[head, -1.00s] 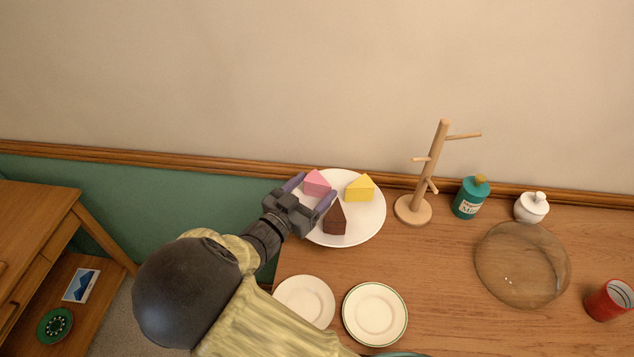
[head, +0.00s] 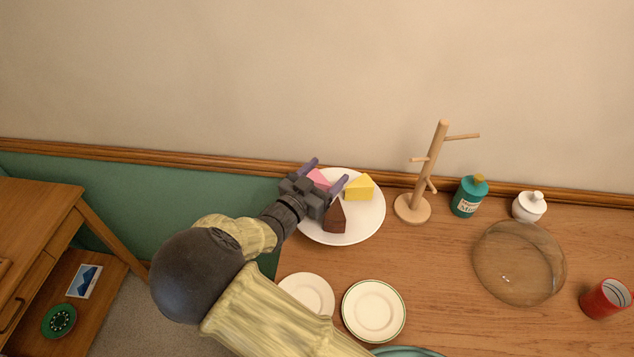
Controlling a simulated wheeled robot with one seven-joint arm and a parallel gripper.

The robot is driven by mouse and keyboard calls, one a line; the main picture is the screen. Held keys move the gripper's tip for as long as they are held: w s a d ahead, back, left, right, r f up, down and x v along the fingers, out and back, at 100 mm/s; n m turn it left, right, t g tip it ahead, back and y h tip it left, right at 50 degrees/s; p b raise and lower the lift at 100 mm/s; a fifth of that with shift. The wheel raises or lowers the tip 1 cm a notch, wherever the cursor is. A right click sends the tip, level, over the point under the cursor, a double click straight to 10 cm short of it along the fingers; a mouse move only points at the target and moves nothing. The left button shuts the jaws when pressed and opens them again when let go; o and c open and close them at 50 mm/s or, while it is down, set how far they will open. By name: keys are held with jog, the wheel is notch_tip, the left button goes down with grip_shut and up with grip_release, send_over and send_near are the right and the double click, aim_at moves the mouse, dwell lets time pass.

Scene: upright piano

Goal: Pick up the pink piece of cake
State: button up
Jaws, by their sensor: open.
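The pink piece of cake (head: 318,177) lies on the left part of a round white plate (head: 362,229), partly hidden behind my gripper. My gripper (head: 326,173) is open, with one purple finger on the far left side of the pink piece and the other on its right. Whether either finger touches it cannot be told. A yellow piece of cake (head: 359,188) sits to the right on the same plate. A brown piece of cake (head: 336,217) sits at the front, close beside the gripper's body.
A wooden mug tree (head: 412,209) stands right of the plate, with a teal bottle (head: 469,196), a white lidded pot (head: 529,206), a clear dome (head: 519,264) and a red cup (head: 605,298) further right. Two small plates (head: 374,311) (head: 309,293) lie in front. The wall is close behind.

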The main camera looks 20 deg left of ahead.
jog(key=shift+s, duration=0.1)
jog(key=shift+d, duration=0.15)
jog(key=shift+c, duration=1.4)
jog(key=shift+r, duration=0.2)
jog(key=shift+r+p, duration=0.15)
jog(key=shift+p, duration=0.15)
